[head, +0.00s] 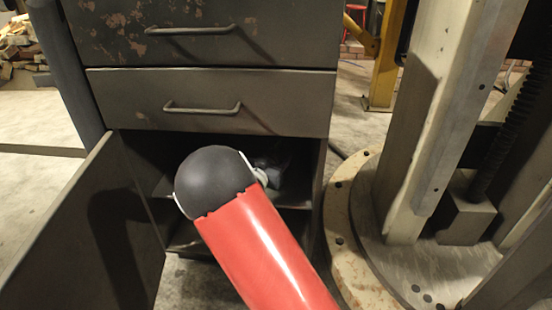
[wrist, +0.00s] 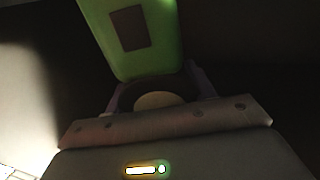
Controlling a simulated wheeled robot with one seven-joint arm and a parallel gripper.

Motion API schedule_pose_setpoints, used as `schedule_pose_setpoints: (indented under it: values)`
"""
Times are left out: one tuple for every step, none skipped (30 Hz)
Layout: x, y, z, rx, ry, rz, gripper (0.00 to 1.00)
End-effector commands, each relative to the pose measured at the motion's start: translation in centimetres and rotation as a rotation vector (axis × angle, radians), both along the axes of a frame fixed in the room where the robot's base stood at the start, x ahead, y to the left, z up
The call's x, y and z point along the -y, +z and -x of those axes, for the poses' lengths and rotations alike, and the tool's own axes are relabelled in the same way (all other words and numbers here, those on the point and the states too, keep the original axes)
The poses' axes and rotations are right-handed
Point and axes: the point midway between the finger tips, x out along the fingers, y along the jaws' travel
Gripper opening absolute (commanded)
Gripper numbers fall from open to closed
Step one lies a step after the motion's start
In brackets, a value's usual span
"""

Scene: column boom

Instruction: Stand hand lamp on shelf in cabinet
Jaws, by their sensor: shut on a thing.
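The dark metal cabinet (head: 215,87) has two shut drawers above an open lower compartment. Its door (head: 85,225) stands swung open at the left. Inside, part of a shelf (head: 294,197) shows to the right of my red arm. My arm reaches into the compartment and hides much of it. In the wrist view, the green hand lamp (wrist: 133,38), with a dark rectangular patch, extends up from my gripper (wrist: 155,97), which is shut on it. The lamp is not clearly visible in the head view. I cannot tell whether it touches the shelf.
A large round column base (head: 350,235) with an upright column (head: 425,130) stands close to the cabinet's right. Stacked wood (head: 18,45) lies at the far left. The compartment interior is dark, and open floor shows left of the cabinet.

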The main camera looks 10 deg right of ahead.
Motion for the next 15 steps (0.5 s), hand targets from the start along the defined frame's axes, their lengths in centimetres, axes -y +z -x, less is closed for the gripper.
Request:
schedule_pose_setpoints:
  values:
    - [0.01, -0.24, 0.0, 0.001, 0.0, 0.001, 0.25]
    - [0.01, -0.34, 0.0, 0.001, 0.0, 0.001, 0.25]
    - [0.01, -0.24, 0.01, 0.0, 0.0, 0.0, 0.6]
    - [0.01, -0.22, 0.01, 0.0, 0.0, 0.0, 0.64]
    - [0.0, -0.22, 0.0, 0.0, 0.0, 0.0, 0.68]
    - [0.0, -0.22, 0.0, 0.0, 0.0, 0.0, 0.73]
    - [-0.01, -0.22, 0.01, 0.0, 0.0, 0.0, 0.76]
    - [-0.01, -0.22, 0.01, 0.0, 0.0, 0.0, 0.76]
    - [-0.01, -0.21, 0.01, 0.0, 0.0, 0.0, 0.76]
    - [-0.01, -0.21, 0.01, 0.0, 0.0, 0.0, 0.76]
    - [-0.01, -0.21, 0.01, 0.0, 0.0, 0.0, 0.76]
    - [-0.01, -0.21, 0.01, 0.0, 0.0, 0.0, 0.76]
    - [-0.01, -0.21, 0.01, 0.0, 0.0, 0.0, 0.76]
    - [-0.01, -0.2, 0.01, 0.0, 0.0, 0.0, 0.76]
    - [-0.01, -0.12, 0.0, 0.0, 0.0, 0.0, 0.76]
